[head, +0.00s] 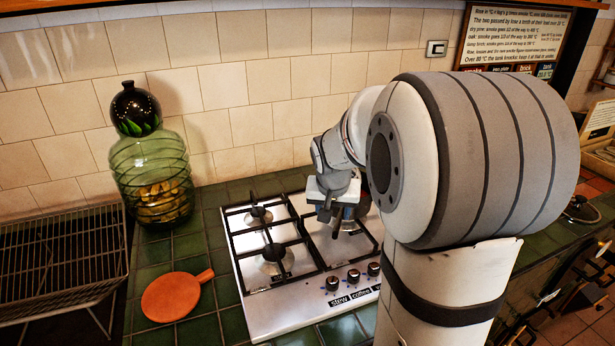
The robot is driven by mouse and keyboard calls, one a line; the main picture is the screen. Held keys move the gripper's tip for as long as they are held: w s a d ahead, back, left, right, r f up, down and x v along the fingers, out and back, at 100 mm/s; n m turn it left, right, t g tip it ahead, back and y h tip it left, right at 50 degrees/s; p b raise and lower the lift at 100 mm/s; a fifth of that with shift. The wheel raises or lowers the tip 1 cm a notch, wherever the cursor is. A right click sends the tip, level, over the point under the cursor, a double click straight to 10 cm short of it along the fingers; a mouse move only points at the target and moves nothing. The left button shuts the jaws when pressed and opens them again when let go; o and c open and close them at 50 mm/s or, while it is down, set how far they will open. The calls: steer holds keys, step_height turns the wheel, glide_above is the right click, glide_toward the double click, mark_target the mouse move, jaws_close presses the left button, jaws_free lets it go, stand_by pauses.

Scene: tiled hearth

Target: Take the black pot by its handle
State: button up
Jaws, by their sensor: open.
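No black pot can be clearly made out in the head view; my arm covers the right part of the stove and the counter behind it. A small dark round object (581,209) lies on the counter at the right, and I cannot tell whether it is part of a pot. My gripper (343,226) is open above the right half of the stove (262,312), pointing down. Its fingertips are small and dark here, and I see nothing held between them.
An orange round piece with a handle (172,297) lies on the green tiles left of the stove. A green glass jar (152,180) with a dark rounded top stands by the wall. A wire rack (62,262) is at far left. Knobs (354,276) line the stove's front.

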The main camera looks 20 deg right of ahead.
mark_target(340, 215)
steer(key=shift+m, duration=0.5)
steer(key=w+d, duration=0.1)
steer(key=w+d+f, duration=0.1)
steer(key=w, duration=0.1)
steer(key=shift+w+d+f, duration=0.15)
steer(key=shift+d+f, duration=0.1)
steer(key=shift+d, duration=0.15)
steer(key=shift+h, duration=0.3)
steer(key=p+x, duration=0.1)
steer(key=x, duration=0.6)
steer(key=shift+w+d, duration=0.2)
steer(key=shift+d, duration=0.05)
steer(key=shift+c, duration=0.4)
jaws_close()
steer(key=shift+w+r+p, duration=0.1)
steer(key=shift+p, duration=0.2)
